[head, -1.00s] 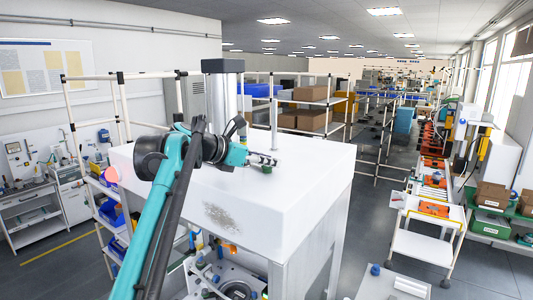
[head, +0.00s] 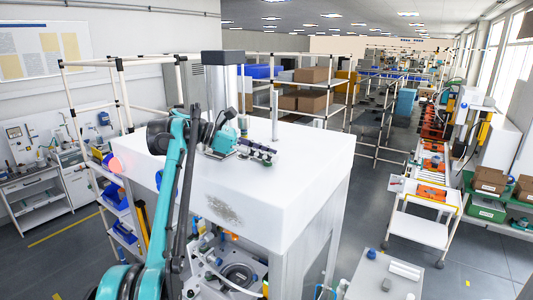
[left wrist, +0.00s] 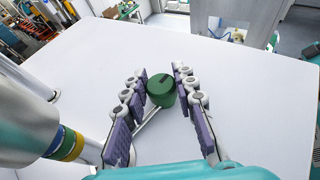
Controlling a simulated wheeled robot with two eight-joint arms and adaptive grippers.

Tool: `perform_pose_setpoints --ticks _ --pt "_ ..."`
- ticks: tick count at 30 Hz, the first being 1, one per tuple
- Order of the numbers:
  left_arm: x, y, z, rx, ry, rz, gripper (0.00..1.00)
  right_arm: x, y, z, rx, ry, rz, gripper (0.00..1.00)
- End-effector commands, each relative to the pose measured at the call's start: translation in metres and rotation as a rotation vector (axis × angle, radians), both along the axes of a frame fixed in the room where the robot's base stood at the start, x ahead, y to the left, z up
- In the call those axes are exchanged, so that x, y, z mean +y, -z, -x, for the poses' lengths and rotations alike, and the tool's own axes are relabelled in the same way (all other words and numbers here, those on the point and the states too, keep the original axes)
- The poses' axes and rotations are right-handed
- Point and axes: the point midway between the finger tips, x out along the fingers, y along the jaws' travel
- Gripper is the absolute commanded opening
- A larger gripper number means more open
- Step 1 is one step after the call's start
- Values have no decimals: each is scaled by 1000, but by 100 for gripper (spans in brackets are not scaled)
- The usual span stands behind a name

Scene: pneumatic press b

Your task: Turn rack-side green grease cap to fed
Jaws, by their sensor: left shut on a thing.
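The green grease cap (left wrist: 161,91) is a short round knob with a dark mark on its top. In the left wrist view it stands at the white press top, between the purple-padded fingers of my left gripper (left wrist: 163,82). The gripper is shut on the cap, with a finger on each side. In the head view my left gripper (head: 258,152) is low over the white press top (head: 300,160), and its fingers largely hide the cap. I cannot read any fed marking. My right gripper is not in view.
A thick grey column (head: 220,90) with a dark head rises close behind my gripper. A thin upright rod (head: 275,115) stands just beyond it. Coloured bands (left wrist: 65,142) ring a post at the left in the wrist view. The right part of the press top is clear.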

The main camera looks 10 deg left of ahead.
Motion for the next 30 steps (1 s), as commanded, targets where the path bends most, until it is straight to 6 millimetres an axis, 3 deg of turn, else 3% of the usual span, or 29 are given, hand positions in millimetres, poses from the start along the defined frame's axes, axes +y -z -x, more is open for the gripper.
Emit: perform_pose_setpoints --ticks 13,14,15,16,30 --pt "-1 2 0 1 9 -4 0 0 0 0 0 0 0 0" --pt "-1 2 0 2 9 -4 35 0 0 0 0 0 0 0" --pt "-1 2 0 1 9 -4 46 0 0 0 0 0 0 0" --pt "-1 2 0 1 9 -4 49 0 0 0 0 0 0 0" --pt "0 1 0 1 2 -2 49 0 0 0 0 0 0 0"
